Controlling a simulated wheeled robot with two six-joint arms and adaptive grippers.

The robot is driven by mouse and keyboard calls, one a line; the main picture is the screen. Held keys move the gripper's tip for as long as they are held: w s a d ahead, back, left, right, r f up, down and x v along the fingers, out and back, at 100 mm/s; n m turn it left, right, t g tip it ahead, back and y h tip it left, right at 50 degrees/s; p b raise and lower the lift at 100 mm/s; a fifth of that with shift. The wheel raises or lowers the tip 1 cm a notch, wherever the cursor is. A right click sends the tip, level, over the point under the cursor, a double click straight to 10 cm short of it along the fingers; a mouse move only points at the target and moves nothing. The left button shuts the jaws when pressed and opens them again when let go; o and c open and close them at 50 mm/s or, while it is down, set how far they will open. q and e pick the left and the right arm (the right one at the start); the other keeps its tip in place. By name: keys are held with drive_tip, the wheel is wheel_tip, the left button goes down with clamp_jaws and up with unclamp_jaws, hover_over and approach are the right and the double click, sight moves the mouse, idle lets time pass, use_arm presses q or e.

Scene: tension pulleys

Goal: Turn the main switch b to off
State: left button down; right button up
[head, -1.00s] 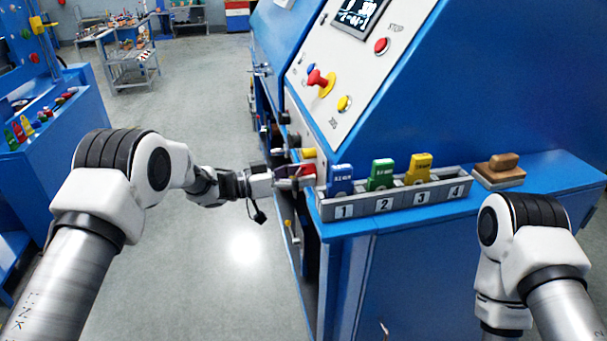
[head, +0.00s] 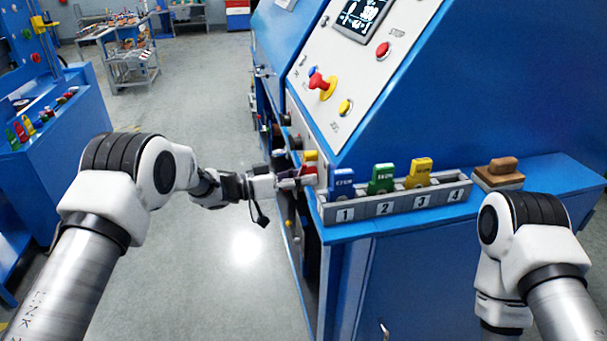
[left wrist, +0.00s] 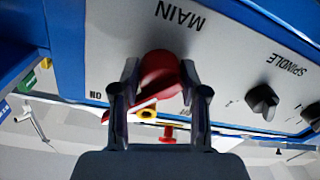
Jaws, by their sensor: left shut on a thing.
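The main switch, a red rotary knob (left wrist: 160,75), shows in the left wrist view on a pale panel. "MAIN" reads upside down above it, and "ON" stands to the lower left. My left gripper (left wrist: 160,92) has one finger on each side of the knob and is shut on it. In the head view my left gripper (head: 300,182) reaches the side panel of the blue machine just left of the numbered rack, and the knob is mostly hidden there. The switch's exact setting is hard to read. My right gripper is out of view; only its arm shows at right.
A grey numbered rack (head: 395,203) holds blue, green and yellow blocks on the blue ledge. A brown-handled block (head: 499,172) stands to its right. A black spindle knob (left wrist: 263,101) lies to the right of the main switch. Open floor (head: 215,130) lies left of the machine.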

use_arm(q)
drive_tip(key=n+p, duration=0.2)
drive_tip(key=shift+r+n, duration=0.2)
drive_tip(key=shift+n, duration=0.2)
drive_tip(key=shift+n+p, duration=0.85)
drive_tip(key=shift+n, duration=0.55)
drive_tip(key=c, duration=0.6)
unclamp_jaws()
drive_tip(key=shift+f, duration=0.15)
drive_tip(key=v, duration=1.2)
